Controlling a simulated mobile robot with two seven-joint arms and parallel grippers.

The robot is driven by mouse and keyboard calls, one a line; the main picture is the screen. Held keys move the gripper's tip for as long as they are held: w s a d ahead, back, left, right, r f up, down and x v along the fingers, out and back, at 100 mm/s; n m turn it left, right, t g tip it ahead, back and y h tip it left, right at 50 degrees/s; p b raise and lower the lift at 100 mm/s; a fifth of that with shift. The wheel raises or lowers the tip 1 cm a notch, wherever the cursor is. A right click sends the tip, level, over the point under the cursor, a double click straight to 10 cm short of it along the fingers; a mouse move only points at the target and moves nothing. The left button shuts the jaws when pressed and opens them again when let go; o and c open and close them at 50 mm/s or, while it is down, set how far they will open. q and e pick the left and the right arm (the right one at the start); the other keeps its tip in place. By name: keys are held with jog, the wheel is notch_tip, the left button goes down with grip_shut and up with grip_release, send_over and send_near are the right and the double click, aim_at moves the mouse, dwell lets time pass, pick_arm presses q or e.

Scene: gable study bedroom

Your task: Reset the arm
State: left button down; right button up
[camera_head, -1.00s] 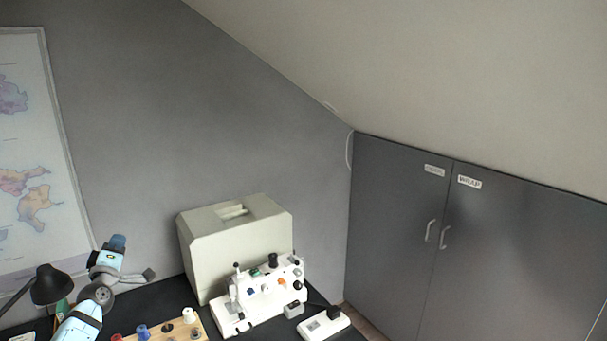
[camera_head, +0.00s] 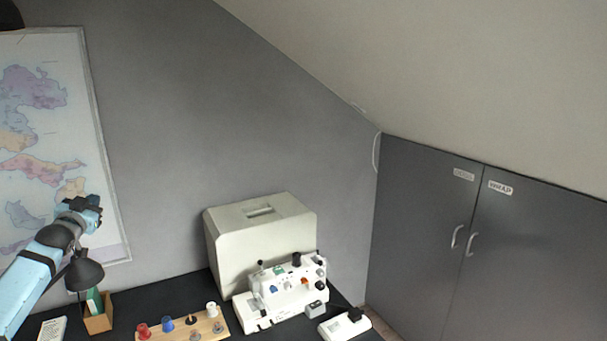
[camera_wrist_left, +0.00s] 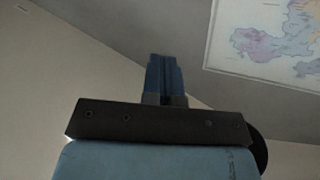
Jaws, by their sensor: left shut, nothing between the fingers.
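My left arm comes in from the left in the head view, raised in front of the wall map. My left gripper (camera_head: 92,202) is at the arm's upper end, above the desk lamp. In the left wrist view the two blue fingers of my left gripper (camera_wrist_left: 165,78) are together with nothing between them, and pale wall and ceiling surfaces lie behind them. My right gripper is in neither view.
A black desk (camera_head: 190,290) holds a white sewing machine (camera_head: 290,290), a pale case (camera_head: 262,235), a white foot pedal (camera_head: 345,328), a wooden spool rack (camera_head: 207,328) and a black lamp (camera_head: 84,274). A wall map (camera_head: 40,130) hangs at left. Grey cupboards (camera_head: 480,250) stand at right.

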pick_arm(q)
jog(key=s+d+f+m+g+h, duration=0.1)
jog(key=s+d+f, duration=0.5)
jog(key=f, duration=0.4)
jog(key=s+d+f+m+g+h, duration=0.15)
jog(key=s+d+f, duration=0.25)
jog(key=d+f, duration=0.5)
jog(key=s+d+f+m+g+h, duration=0.15)
jog(key=s+d+f, duration=0.45)
jog(key=f, duration=0.6)
jog(key=s+d+f+n+g, duration=0.1)
jog(key=s+d+f, duration=0.2)
jog(key=s+d, duration=0.4)
jog(key=s+d+f+n+g+h, duration=0.1)
jog(key=s+d+f, duration=0.3)
jog(key=s+d, duration=0.3)
jog(key=s+d+f+n+g+h, duration=0.1)
jog(key=s+d, duration=0.5)
jog(key=s, duration=0.9)
notch_tip(320, 180, down, 2)
jog(key=shift+d+f+n+g, duration=0.3)
jog(key=shift+d+g, duration=0.1)
jog(key=shift+g, duration=0.1)
